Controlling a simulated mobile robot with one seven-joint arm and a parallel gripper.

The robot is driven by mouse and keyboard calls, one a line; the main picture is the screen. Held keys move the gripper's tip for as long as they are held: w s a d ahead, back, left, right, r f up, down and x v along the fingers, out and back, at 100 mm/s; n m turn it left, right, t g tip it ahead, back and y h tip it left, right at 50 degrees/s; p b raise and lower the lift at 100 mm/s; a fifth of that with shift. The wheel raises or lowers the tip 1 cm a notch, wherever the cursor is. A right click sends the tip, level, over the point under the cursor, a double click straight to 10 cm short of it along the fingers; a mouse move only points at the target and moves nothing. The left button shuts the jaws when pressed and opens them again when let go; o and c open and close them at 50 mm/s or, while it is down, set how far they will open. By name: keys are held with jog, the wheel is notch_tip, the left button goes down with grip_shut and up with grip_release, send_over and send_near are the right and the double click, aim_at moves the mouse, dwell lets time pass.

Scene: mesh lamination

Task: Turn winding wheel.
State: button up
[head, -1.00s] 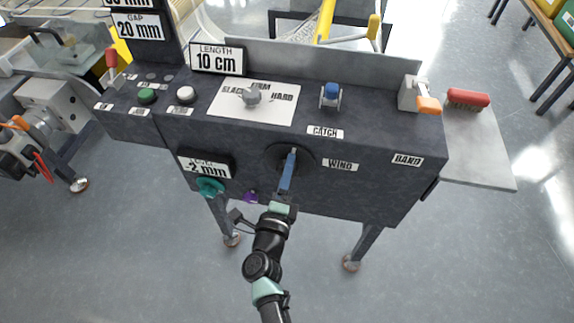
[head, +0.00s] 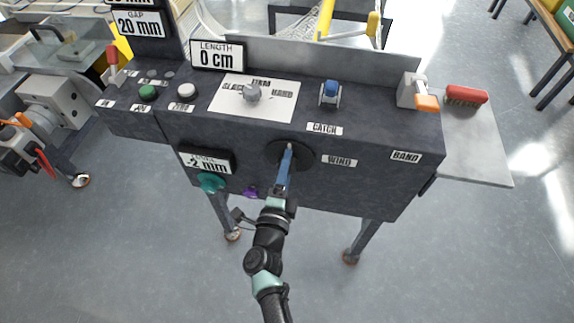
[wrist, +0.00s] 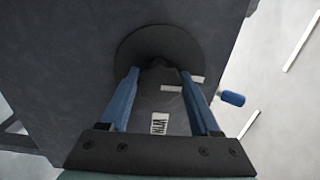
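The winding wheel (head: 306,152) is a dark disc with a hub on the front panel, left of the WIND label. It shows in the wrist view as a dark disc (wrist: 160,40) beyond the fingers. My gripper (head: 288,150) points at the wheel's middle. In the wrist view its two blue fingers (wrist: 159,73) stand apart, one on each side of the dark hub, and seem to press on it. The fingertips partly merge with the dark hub, so the exact contact is hard to see. The LENGTH display (head: 217,57) reads 0 cm.
On the panel top are the blue catch lever (head: 330,92), a grey knob (head: 252,92), a white button (head: 186,91) and an orange-tipped lever (head: 426,102). A teal knob (head: 211,182) and a purple knob (head: 250,192) sit left of my gripper. A red brush (head: 466,95) lies on the right-hand plate.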

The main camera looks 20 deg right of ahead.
jog(key=o, duration=0.4)
jog(key=p+v, duration=0.1)
jog(key=v, duration=1.2)
jog(key=shift+p, duration=0.3)
